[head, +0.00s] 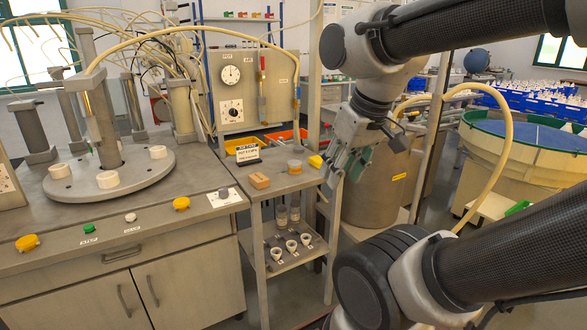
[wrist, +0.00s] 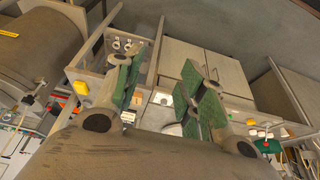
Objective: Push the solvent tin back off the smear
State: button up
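A small round tin with a yellowish band, apparently the solvent tin (head: 295,166), stands upright on the small metal side table (head: 282,184). I cannot make out the smear under or around it. My gripper (head: 347,165) hangs to the right of the tin, near the table's right edge and apart from it. In the wrist view my gripper (wrist: 168,92) has its two green-padded fingers spread, with nothing held between them. I cannot identify the tin surely in the wrist view.
A yellow object (head: 315,161) lies near the tin at the table's right edge. A tan block (head: 259,181) and a small sign (head: 247,154) stand to its left. White cups (head: 291,245) sit on the lower shelf. A large metal drum (head: 380,180) stands behind my gripper.

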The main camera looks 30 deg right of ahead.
aim_at(294, 166)
jog(key=i+l+z, duration=0.3)
jog(key=i, duration=0.2)
jog(key=i+l+z, duration=0.1)
jog(key=i+z, duration=0.2)
jog(key=i, duration=0.2)
